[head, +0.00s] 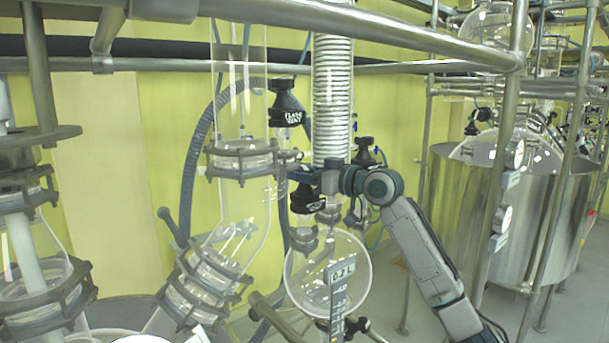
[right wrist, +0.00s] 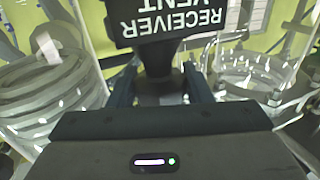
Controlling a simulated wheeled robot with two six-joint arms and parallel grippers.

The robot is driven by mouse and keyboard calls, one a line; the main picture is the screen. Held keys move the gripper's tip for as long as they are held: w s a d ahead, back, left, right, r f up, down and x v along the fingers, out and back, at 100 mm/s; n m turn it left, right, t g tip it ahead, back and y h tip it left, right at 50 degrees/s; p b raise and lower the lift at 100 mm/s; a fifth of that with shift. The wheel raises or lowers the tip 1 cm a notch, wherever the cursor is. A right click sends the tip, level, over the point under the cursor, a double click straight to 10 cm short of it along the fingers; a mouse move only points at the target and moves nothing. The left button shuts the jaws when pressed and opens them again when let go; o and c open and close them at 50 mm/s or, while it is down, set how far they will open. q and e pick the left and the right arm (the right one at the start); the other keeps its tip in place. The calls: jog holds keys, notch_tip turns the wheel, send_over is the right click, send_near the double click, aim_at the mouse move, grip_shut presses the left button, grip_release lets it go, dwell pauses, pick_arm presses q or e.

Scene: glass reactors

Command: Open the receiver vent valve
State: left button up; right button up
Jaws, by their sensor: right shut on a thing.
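The receiver vent valve (head: 307,200) has a black knob with white lettering. It stands above the round glass receiver flask (head: 350,258) in the head view. In the right wrist view its label (right wrist: 178,20) reads "RECEIVER VENT" upside down, at the top of the picture. My right gripper (head: 316,180) reaches it from the right. In the right wrist view the fingers (right wrist: 160,88) lie on both sides of the black neck of the knob and are shut on it. The fingers partly hide the knob's top in the head view. My left gripper is not in view.
Another black vent knob (head: 286,108) with a white label is just above and left. A coiled glass condenser (head: 333,90) rises behind my gripper. Clamped glass columns (head: 240,160) stand to the left. Steel rails (head: 400,66) cross above. A steel vessel (head: 465,205) stands at right.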

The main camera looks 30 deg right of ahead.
jog(key=shift+r, duration=0.1)
jog(key=o, duration=0.7)
jog(key=shift+s, duration=0.1)
jog(key=shift+s+d+f+b, duration=0.3)
jog(key=shift+s+b, duration=0.15)
jog(key=shift+b, duration=0.15)
jog(key=b+v, duration=0.2)
jog(key=v, duration=0.1)
jog(key=b+v, duration=0.2)
jog(key=v, duration=0.1)
jog(key=b+v, duration=0.3)
jog(key=shift+s+d+r, duration=0.15)
jog(key=shift+s+r, duration=0.1)
jog(key=shift+s, duration=0.1)
